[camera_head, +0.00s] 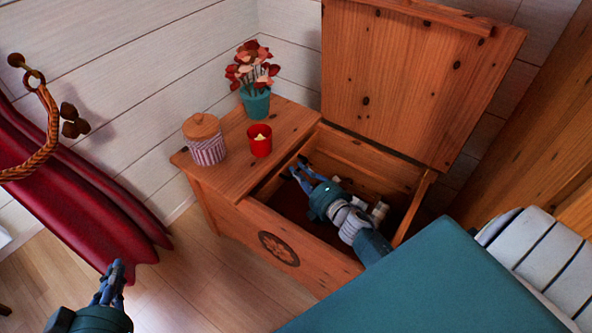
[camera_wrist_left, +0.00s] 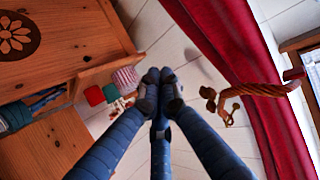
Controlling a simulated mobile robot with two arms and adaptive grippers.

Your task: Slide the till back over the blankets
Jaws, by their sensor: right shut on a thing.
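The wooden chest (camera_head: 225,215) stands against the wall with its hinged lid (camera_head: 400,85) up. My right arm reaches into the open part. My right gripper (camera_head: 301,170) is shut at the left side of the opening, on what looks like the wooden rim of the till (camera_head: 272,187); the till is mostly hidden. A dark red surface (camera_head: 297,204) low inside may be a blanket, but I cannot tell. My left gripper (camera_head: 114,272) is empty, its fingers drawn together, in front of the chest at lower left; it also shows in the left wrist view (camera_wrist_left: 160,78).
On the chest's fixed left top stand a striped jar (camera_head: 207,149), a red candle cup (camera_head: 259,147) and a flower pot (camera_head: 256,103). Bare floor (camera_head: 190,280) lies before the chest.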

